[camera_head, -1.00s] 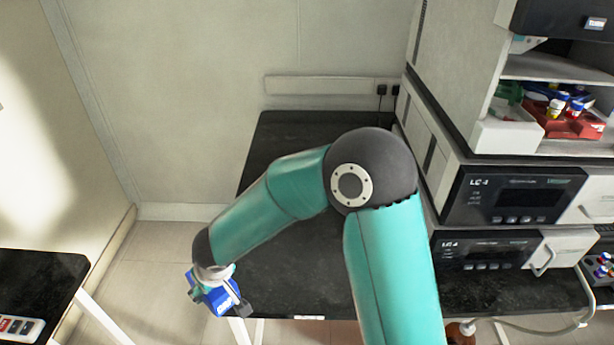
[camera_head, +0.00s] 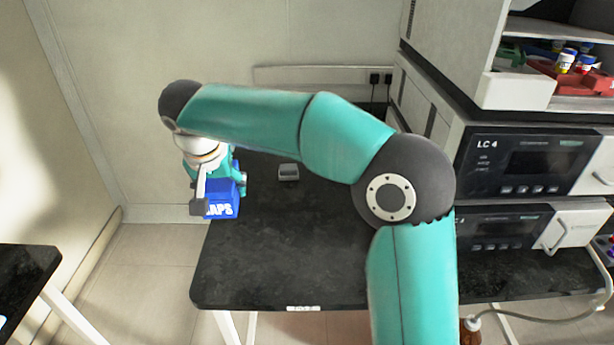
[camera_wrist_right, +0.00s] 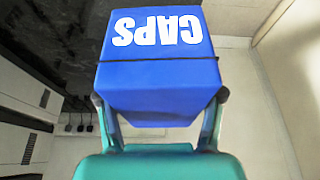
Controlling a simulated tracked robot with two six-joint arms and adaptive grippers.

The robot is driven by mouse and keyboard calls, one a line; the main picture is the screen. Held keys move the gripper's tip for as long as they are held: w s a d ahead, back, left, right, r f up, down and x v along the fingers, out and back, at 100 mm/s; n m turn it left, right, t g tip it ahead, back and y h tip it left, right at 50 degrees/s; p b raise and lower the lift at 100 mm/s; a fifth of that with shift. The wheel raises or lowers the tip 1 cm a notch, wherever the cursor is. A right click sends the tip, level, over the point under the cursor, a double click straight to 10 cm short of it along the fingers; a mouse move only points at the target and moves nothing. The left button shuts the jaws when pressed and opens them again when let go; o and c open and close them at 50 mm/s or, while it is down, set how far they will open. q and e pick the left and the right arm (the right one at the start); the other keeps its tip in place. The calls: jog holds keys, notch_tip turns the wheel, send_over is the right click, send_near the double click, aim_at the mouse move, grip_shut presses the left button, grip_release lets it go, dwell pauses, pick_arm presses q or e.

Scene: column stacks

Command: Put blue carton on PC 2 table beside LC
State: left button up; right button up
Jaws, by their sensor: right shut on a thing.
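The blue carton (camera_head: 222,203), marked CAPS, is in my right gripper (camera_head: 222,190), at the left edge of the black table (camera_head: 270,262) in the head view. The gripper is shut on it and appears to hold it above the tabletop. In the right wrist view the carton (camera_wrist_right: 158,75) fills the middle, with a finger of my right gripper (camera_wrist_right: 160,112) on each side. The LC instrument (camera_head: 530,162), labelled LC 4, stands on the right part of the table. My left gripper is not in view.
A small grey object (camera_head: 288,172) lies toward the back of the table. The table's front middle is clear. A hose (camera_head: 540,308) hangs at the right front. Another black table (camera_head: 22,275) stands at the left. A red tray (camera_head: 568,80) with bottles sits above the LC.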

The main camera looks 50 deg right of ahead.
aim_at(242, 255)
jog(key=shift+s+d+r+m, duration=0.2)
jog(key=shift+s+m, duration=0.1)
jog(key=shift+s, duration=0.1)
jog(key=shift+s+f+b, duration=0.1)
jog(key=shift+f+b, duration=0.15)
jog(key=shift+b, duration=0.1)
notch_tip(242, 255, down, 19)
jog(key=b, duration=0.3)
jog(key=shift+r, duration=0.1)
jog(key=o, duration=1.3)
jog(key=shift+c, duration=0.2)
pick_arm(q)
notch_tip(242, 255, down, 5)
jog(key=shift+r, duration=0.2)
pick_arm(e)
jog(key=shift+r, duration=0.1)
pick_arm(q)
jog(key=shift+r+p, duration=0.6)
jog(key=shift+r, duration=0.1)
pick_arm(e)
jog(key=v, duration=1.2)
